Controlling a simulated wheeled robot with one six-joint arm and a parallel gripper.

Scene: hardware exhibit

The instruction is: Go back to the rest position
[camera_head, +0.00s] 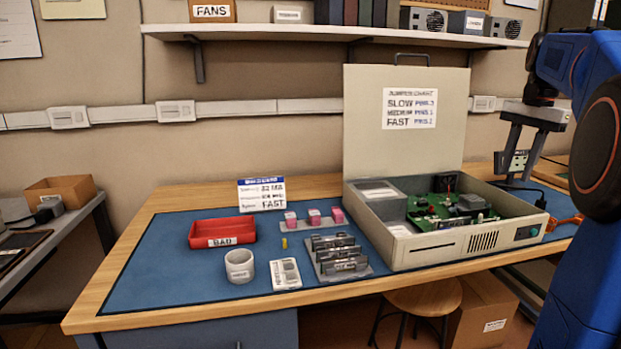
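My gripper (522,168) hangs at the right, above the right end of the bench behind the open computer case (455,245). Its two fingers point down and stand apart, so it looks open. A small pale panel with dark marks shows by the fingers; I cannot tell if it is behind them, and I see no clear grip on it. My blue arm fills the right edge of the view. The case has its lid raised, with a green circuit board (425,211) inside.
On the blue mat (150,275) stand a red BAD tray (222,233), a grey cup (239,266), a white labelled piece (286,274), a card rack (339,256), several pink-topped pieces (314,217) and a sign (261,194). A shelf (330,34) runs above. The mat's left front is clear.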

